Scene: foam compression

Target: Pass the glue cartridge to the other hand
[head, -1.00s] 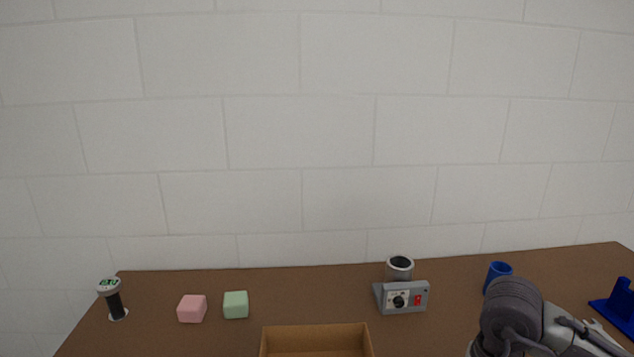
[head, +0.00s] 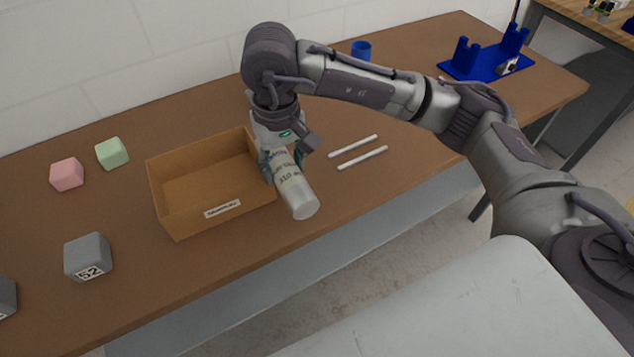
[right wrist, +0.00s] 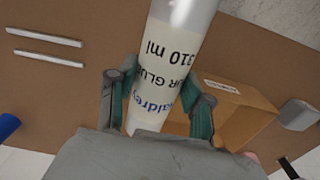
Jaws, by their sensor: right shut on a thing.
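The glue cartridge (head: 294,186) is a pale cylinder with dark lettering and a whitish end. It is tilted, its whitish end toward the table's front edge. My right gripper (head: 281,163) is shut on it, right of the cardboard box in the head view. In the right wrist view the cartridge (right wrist: 168,58) lies between the two teal-padded fingers of the right gripper (right wrist: 155,95), its label reading "310 ml". The part of the cartridge behind the gripper is hidden. My left gripper is not in view.
An open cardboard box (head: 166,203) stands left of the cartridge. Two white rods (head: 357,152) lie to the right. A grey cube (head: 88,257), pink cube (head: 67,174) and green cube (head: 112,153) are at left. A blue cup (head: 361,50) and blue stand (head: 480,66) are at the back.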

